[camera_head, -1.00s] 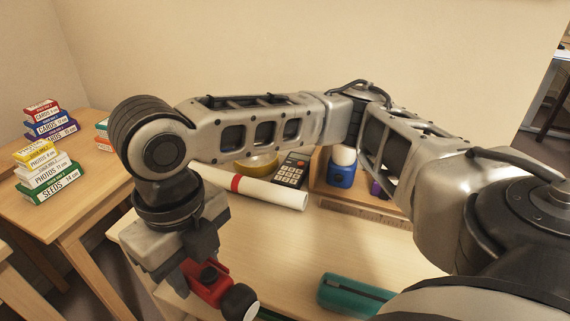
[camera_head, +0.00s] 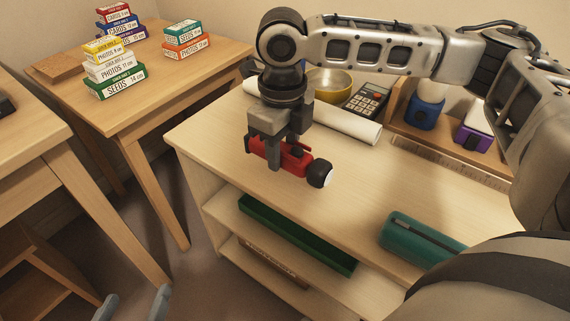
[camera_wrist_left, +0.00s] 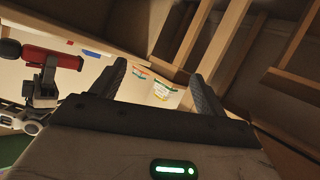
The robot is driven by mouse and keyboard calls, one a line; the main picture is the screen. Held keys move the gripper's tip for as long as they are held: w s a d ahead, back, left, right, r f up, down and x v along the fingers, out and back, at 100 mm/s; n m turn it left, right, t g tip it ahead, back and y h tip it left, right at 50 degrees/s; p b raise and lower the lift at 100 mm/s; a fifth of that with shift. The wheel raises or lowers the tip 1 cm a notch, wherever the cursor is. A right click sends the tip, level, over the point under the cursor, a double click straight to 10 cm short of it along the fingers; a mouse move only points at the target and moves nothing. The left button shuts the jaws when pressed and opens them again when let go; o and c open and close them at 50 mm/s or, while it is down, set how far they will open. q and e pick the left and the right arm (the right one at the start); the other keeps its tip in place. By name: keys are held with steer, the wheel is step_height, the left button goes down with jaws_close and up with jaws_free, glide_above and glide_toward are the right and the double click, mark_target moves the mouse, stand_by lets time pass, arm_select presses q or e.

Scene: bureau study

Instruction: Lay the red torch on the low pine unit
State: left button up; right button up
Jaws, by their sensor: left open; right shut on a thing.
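The red torch (camera_head: 268,151) with a black and white head lies roughly level in my right gripper (camera_head: 274,158), which is shut around its body. The torch also shows in the left wrist view (camera_wrist_left: 52,58). It is over the left part of the low pine unit's top (camera_head: 350,195); whether it touches the top I cannot tell. My left gripper (camera_head: 133,306) is low at the bottom left, apart from the unit, its fingers spread and empty. Its open fingers also show in the left wrist view (camera_wrist_left: 158,88).
On the unit are a white roll (camera_head: 345,124), a yellow bowl (camera_head: 330,83), a calculator (camera_head: 367,99), a teal case (camera_head: 420,238) and a wooden tray with blue and purple items. A green tray (camera_head: 290,233) sits on its shelf. Another table (camera_head: 165,95) holds stacked boxes.

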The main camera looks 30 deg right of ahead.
mark_target(284, 158)
steer(key=shift+w+d+f, duration=0.15)
steer(key=shift+w+f, duration=0.05)
steer(key=shift+f, duration=0.05)
step_height(284, 158, down, 3)
steer(key=shift+w+d+r+b, duration=0.1)
steer(key=shift+d+b, duration=0.05)
steer(key=shift+b, duration=0.9)
steer(key=shift+f, duration=0.35)
arm_select(q)
steer(key=shift+d+r+t+h, duration=0.2)
steer(key=shift+r+t, duration=0.05)
steer(key=shift+r, duration=0.15)
steer(key=shift+d+r+t+h, duration=0.15)
steer(key=shift+r+t+h, duration=0.1)
steer(key=shift+r, duration=0.1)
arm_select(e)
steer(key=shift+r, duration=0.1)
steer(key=o, duration=1.1)
steer(key=shift+f, duration=0.2)
arm_select(q)
steer(key=shift+f, duration=0.1)
